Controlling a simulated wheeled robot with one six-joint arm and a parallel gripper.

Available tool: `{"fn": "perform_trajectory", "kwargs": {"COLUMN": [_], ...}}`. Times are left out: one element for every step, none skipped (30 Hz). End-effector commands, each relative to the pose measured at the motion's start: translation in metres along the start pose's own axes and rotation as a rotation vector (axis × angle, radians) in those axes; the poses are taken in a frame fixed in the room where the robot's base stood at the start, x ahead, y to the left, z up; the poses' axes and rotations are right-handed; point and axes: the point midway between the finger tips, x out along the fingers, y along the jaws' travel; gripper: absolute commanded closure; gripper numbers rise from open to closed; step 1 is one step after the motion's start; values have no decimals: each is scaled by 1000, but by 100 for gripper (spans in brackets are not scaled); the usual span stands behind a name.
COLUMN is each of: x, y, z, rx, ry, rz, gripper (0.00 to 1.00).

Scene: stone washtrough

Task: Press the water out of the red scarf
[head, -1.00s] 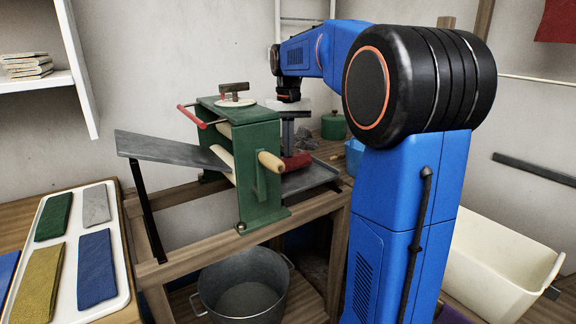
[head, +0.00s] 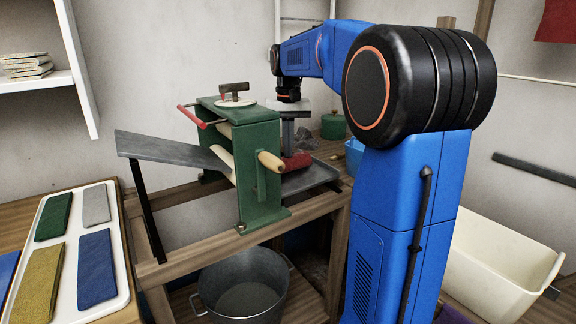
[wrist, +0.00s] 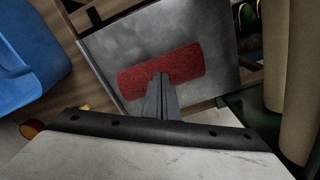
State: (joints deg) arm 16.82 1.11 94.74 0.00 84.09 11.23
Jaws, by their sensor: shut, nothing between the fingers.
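The red scarf (head: 297,161) lies rolled into a short bundle on the grey metal feed tray (head: 316,178) at the right side of the green wringer (head: 258,165). In the wrist view the scarf (wrist: 160,72) lies across the tray (wrist: 215,35), close to the rollers at the right. My gripper (head: 287,152) is shut and empty, pointing down at the scarf. In the wrist view its fingertips (wrist: 160,76) overlap the scarf's middle; I cannot tell whether they touch it. The pale rollers (head: 222,162) are partly hidden by the wringer's frame.
A grey sloping board (head: 165,148) stands at the wringer's left. A metal bucket (head: 243,290) is below. A white tray (head: 74,222) with several folded cloths lies at left. A cream tub (head: 495,265) stands at right, a green pot (head: 334,126) behind.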

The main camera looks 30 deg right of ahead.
Motion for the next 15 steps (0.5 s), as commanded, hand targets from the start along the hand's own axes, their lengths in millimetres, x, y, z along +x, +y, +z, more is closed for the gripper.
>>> {"fn": "perform_trajectory", "kwargs": {"x": [5,5,5,5,5,5,5,5,5,5,5,5,4,4,2], "y": [0,0,0,0,0,0,0,0,0,0,0,0,0,0,0], "z": [1,1,1,1,1,1,1,1,1,1,1,1,1,1,1], "rx": [0,0,0,0,0,0,0,0,0,0,0,0,0,0,0], "ry": [-12,-12,-12,-12,-12,-12,-12,-12,-12,-12,-12,-12,-12,-12,-11], "rz": [2,2,2,2,2,2,2,2,2,2,2,2,2,2,2], "gripper": [100,100,100,100,100,100,100,100,100,100,100,100,100,100,100]}}
